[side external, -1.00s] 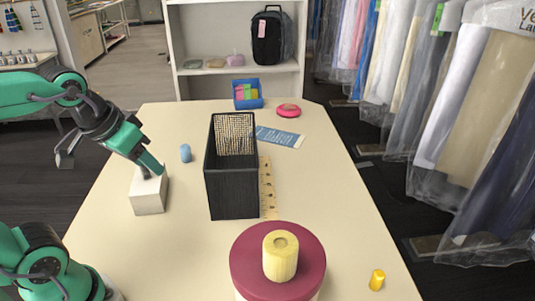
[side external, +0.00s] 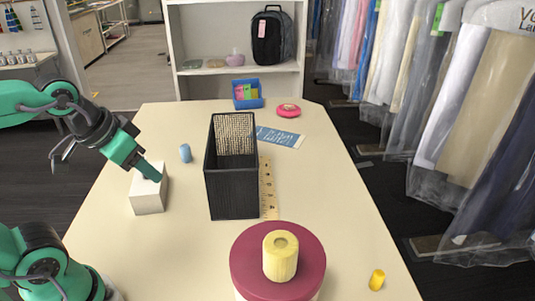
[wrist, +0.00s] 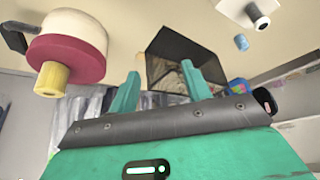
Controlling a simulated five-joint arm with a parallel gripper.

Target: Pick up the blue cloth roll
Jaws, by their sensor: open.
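The blue cloth roll (side external: 185,153) is a small blue cylinder standing upright on the table, left of the black mesh bin. It also shows in the wrist view (wrist: 242,42) at the upper right, beyond the bin and outside the space between my fingers. My gripper (side external: 156,175) is in front of and left of the roll, apart from it, in line with the top of the white block (side external: 149,198). Whether it touches the block cannot be told. In the wrist view the two green fingers (wrist: 160,82) stand apart with nothing held between them.
The tall black mesh bin (side external: 231,185) stands just right of the roll, with a ruler (side external: 268,188) beside it. A maroon round stand (side external: 250,262) carries a yellow cylinder (side external: 281,257).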

